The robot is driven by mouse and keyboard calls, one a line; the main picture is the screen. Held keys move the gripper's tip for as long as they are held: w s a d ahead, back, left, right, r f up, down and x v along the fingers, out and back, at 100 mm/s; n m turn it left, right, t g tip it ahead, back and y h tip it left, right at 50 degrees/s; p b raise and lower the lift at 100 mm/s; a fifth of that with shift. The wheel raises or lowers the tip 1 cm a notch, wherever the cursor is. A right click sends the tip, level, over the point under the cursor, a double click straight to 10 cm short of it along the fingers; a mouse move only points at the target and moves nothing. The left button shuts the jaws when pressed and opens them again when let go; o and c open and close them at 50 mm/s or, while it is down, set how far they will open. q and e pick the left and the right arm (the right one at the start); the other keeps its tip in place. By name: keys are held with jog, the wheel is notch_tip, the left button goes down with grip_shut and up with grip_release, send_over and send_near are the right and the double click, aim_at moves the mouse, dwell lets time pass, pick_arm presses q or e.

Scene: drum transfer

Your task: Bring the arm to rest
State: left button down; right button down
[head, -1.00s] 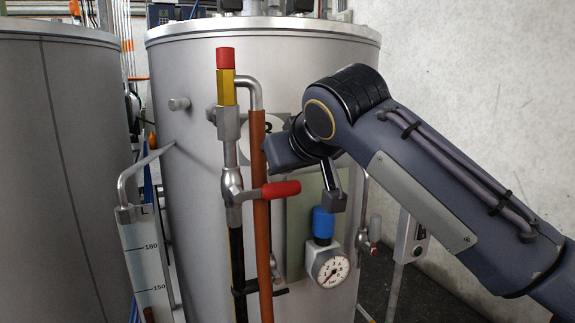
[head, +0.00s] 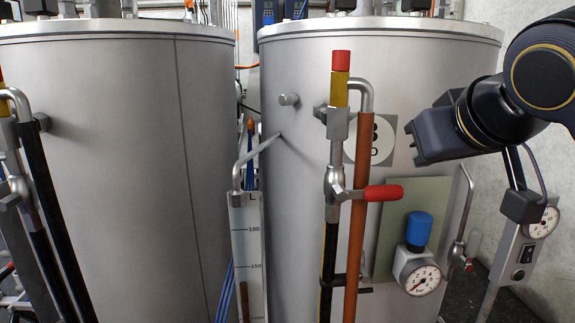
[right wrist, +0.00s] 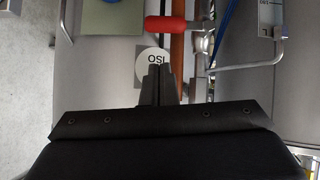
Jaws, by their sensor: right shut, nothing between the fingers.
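My right gripper (head: 424,138) hangs in the air in front of the right-hand drum (head: 290,215), at the right of the head view. It is apart from the red valve handle (head: 383,193), up and to the right of it. In the right wrist view its fingertips (right wrist: 158,70) are together with nothing between them, in front of the round white label (right wrist: 152,56). The red handle (right wrist: 178,23) shows beyond them there, also untouched. The handle sits beside an upright copper-coloured pipe (head: 355,255). My left gripper is not in view.
A second drum (head: 110,150) stands at the left. A scale plate (head: 247,260) hangs between the drums. A pressure gauge with a blue cap (head: 419,231) is low on the right drum. A post with a switch box (head: 517,268) stands at the right.

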aim_at(373, 192)
jog(key=s+f+m+g+y, duration=0.1)
jog(key=s+f, duration=0.4)
jog(key=f, duration=0.8)
jog(key=s+a+f+m+g+y, duration=0.1)
jog(key=s+f, duration=0.4)
jog(key=f, duration=0.8)
jog(key=s+f+g+y, duration=0.2)
jog(key=s+f, duration=0.3)
jog(key=f, duration=0.7)
jog(key=shift+s+a+f+m+g, duration=0.15)
jog(key=shift+a+f+m+g, duration=0.25)
jog(key=shift+g, duration=0.3)
